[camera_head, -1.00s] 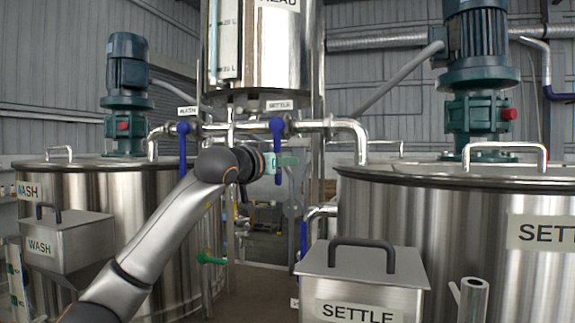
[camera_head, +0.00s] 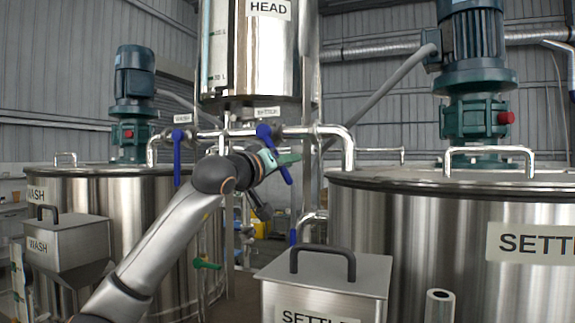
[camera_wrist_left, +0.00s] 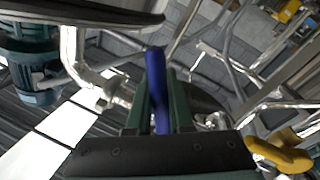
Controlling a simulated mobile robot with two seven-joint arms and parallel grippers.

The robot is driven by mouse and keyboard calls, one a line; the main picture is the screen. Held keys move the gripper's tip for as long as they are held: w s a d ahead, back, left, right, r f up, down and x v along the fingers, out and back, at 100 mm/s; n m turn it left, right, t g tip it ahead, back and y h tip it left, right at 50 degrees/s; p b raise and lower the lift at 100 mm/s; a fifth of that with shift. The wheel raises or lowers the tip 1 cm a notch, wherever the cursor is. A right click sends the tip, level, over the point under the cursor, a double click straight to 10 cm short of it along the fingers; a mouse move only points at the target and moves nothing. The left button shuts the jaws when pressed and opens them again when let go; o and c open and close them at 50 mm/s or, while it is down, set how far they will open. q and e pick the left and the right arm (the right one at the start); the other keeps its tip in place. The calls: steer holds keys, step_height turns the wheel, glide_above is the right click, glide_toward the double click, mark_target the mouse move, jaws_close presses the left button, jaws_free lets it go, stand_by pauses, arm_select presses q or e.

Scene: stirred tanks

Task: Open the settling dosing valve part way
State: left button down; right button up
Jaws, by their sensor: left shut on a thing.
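The settling dosing valve has a blue lever handle (camera_head: 270,145) on the pipe below the head tank, under the SETTLE label (camera_head: 267,113). The lever is tilted, its lower end swung to the right. My left gripper (camera_head: 286,160) is shut on the lever near its lower part. In the left wrist view the blue lever (camera_wrist_left: 156,85) stands between the two green fingers of my left gripper (camera_wrist_left: 160,110). My right gripper is not in view.
The wash dosing valve's blue lever (camera_head: 177,158) hangs straight down to the left. The head tank (camera_head: 275,65) is above. The settle tank (camera_head: 420,240) and a lidded SETTLE box (camera_head: 325,270) stand right; the wash tank (camera_head: 95,190) and WASH box (camera_head: 70,240) stand left.

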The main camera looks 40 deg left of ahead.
arm_select(q)
steer(key=shift+w+d+r+n, duration=0.1)
steer(key=shift+d+r+n, duration=0.2)
steer(key=shift+n, duration=0.3)
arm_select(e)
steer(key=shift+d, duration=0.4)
arm_select(q)
steer(key=c, duration=0.8)
jaws_free()
steer(key=shift+s+d+f+b, duration=0.2)
steer(key=shift+s+b, duration=0.45)
steer(key=shift+s, duration=1.45)
steer(key=shift+s+d+f+b, duration=0.25)
steer(key=shift+s+b, duration=0.35)
steer(key=shift+s, duration=1.45)
steer(key=shift+s+d+f+b, duration=0.1)
steer(key=shift+s+f+b, duration=0.4)
steer(key=shift+s, duration=1.6)
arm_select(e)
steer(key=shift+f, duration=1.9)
